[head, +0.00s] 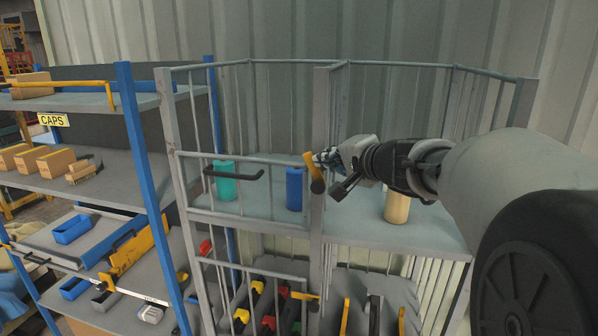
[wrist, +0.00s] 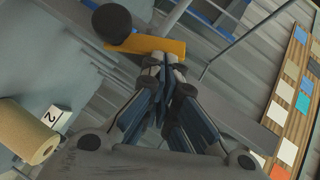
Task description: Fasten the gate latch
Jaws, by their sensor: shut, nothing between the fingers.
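A grey barred gate (head: 250,220) with a dark handle (head: 235,175) stands in front of the cage's upper shelf. A yellow latch lever (head: 313,170) sits on the middle post, tilted near upright, with a dark round end at its bottom. My gripper (head: 322,158) is shut and empty just right of the lever's upper part. In the wrist view the shut fingertips (wrist: 163,62) are right against or very near the yellow lever (wrist: 158,47); contact cannot be told. The dark round end (wrist: 112,22) shows at upper left.
A teal cylinder (head: 224,181), a blue cylinder (head: 294,189) and a tan cylinder (head: 397,206) stand on the cage shelf. A second yellow latch (head: 304,295) lies nearly level below. A blue-posted rack (head: 150,190) with boxes and trays stands left.

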